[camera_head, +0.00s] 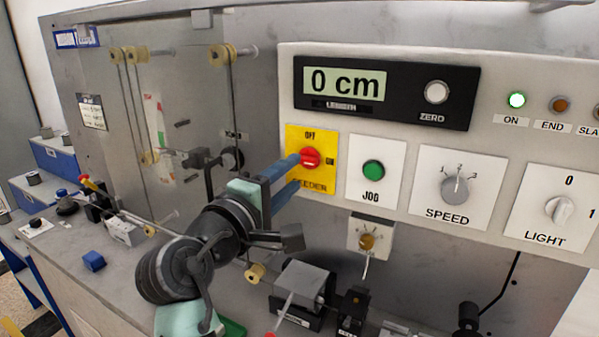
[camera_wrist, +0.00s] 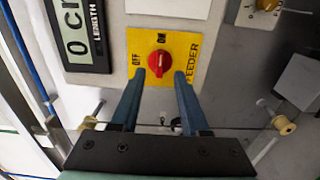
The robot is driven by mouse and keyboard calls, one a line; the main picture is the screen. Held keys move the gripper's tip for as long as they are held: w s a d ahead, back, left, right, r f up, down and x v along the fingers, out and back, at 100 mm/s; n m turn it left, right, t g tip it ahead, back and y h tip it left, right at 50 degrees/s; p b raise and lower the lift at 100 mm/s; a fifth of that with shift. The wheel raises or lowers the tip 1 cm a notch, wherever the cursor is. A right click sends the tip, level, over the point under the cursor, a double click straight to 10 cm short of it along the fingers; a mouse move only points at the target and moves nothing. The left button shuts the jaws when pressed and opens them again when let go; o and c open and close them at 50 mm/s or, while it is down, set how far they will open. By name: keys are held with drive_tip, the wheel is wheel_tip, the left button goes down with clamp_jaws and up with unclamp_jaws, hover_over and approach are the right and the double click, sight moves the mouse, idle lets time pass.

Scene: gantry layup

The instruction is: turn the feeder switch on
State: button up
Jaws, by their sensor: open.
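The feeder switch is a red knob (camera_head: 310,158) on a yellow plate (camera_head: 325,182), marked OFF at the top and ON at the right. Its grip bar looks level, towards ON. In the wrist view the red knob (camera_wrist: 158,62) has its bar running up towards the ON mark. My gripper (camera_head: 293,172) is open at the plate, its blue fingers just left of the knob. In the wrist view my gripper (camera_wrist: 160,76) has one fingertip on each side of the knob's lower end. I cannot tell whether they touch it.
The display (camera_head: 344,83) reads 0 cm. A green JOG button (camera_head: 373,171), SPEED dial (camera_head: 455,188) and LIGHT switch (camera_head: 559,210) sit to the right. Rollers and wires (camera_head: 130,54) stand at the left.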

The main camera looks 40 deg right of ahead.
drive_tip(key=b+v, duration=0.1)
drive_tip(key=v, duration=0.7)
drive_tip(key=shift+a, duration=0.25)
drive_tip(key=shift+s, duration=0.1)
drive_tip(key=w+a+r+m+t+y, duration=0.25)
drive_tip(key=a+r+t+y, duration=0.35)
drive_tip(key=a+r+t, duration=0.6)
drive_tip(key=s+a+r+m+t+y+p, duration=0.1)
drive_tip(key=s+a+r+m+t+y, duration=0.1)
drive_tip(key=s+a+r+t+y, duration=0.6)
drive_tip(key=s+a+r+y, duration=0.2)
drive_tip(key=s+a+r, duration=0.1)
drive_tip(key=r, duration=0.1)
drive_tip(key=shift+y, duration=0.3)
drive_tip(key=shift+s+a, duration=0.1)
